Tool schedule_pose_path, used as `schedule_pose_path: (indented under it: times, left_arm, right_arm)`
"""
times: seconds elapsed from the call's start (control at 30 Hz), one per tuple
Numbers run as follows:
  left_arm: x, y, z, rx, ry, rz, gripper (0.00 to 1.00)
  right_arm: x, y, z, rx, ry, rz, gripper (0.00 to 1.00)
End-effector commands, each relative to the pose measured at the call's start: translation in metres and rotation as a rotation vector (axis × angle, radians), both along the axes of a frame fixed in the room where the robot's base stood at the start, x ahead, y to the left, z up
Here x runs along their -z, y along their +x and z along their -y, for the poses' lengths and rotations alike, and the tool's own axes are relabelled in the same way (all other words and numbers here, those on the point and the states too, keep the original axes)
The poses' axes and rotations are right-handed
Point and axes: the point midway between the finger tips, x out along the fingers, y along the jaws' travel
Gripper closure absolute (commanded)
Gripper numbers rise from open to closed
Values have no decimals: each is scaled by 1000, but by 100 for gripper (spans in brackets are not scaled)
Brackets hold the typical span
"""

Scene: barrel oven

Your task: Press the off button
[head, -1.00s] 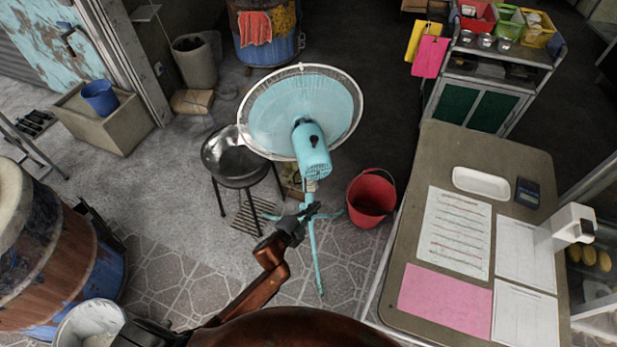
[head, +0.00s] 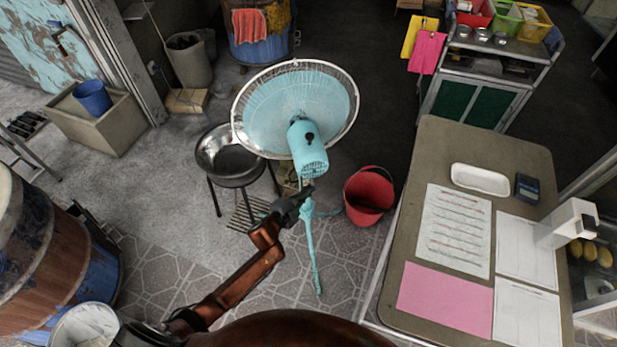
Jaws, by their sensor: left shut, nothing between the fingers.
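A light-blue pedestal fan (head: 308,148) stands in the middle of the head view, its motor housing facing me and its round cage tilted away. Its thin pole and legs (head: 313,255) go down to the tiled floor. No off button can be made out; the part of the pole just below the motor is partly hidden by my gripper. My left gripper (head: 301,196) is shut and empty, in front of the upper pole just below the motor housing. I cannot tell whether it touches the fan. My right gripper is not in view.
A table (head: 415,262) with papers and a white tray (head: 480,179) stands at right. A red bucket (head: 369,196) is beside the fan. A wooden barrel (head: 55,250) stands at lower left.

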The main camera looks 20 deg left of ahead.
Motion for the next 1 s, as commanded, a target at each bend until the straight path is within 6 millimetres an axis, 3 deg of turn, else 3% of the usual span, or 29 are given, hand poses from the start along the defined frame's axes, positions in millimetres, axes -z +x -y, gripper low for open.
schedule_pose_path:
  times: [0.3,1.0]
  left_arm:
    - [0,20,-10,1,0,-1,100]
    - [0,21,-10,1,0,-1,100]
  right_arm:
    - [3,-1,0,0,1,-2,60]
    - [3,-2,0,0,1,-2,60]
